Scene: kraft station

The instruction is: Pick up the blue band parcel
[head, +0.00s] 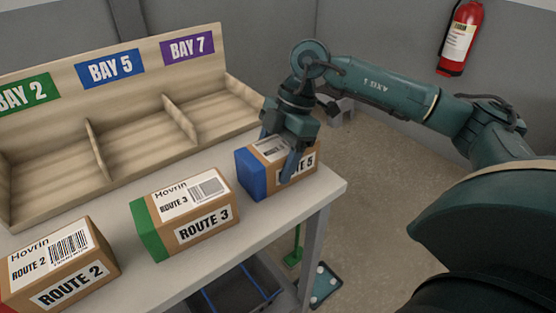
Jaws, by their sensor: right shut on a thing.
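The blue band parcel (252,177) is a brown box with a blue left end and a white label ending in "5" on its front. It sits at the right end of the table, at or very near the tabletop; I cannot tell if it is lifted. My right gripper (289,160) comes down on it from above and is shut on it, with one finger across the front face. The gripper hides part of the top and front labels. My left gripper is not in view.
A green band parcel (183,208) marked Route 3 and a Route 2 parcel (60,266) stand left on the table (262,226). Behind them is a wooden rack (128,137) with bays marked 2, 5 and 7, empty where visible. A bin (240,290) is below. A fire extinguisher (459,38) hangs on the wall.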

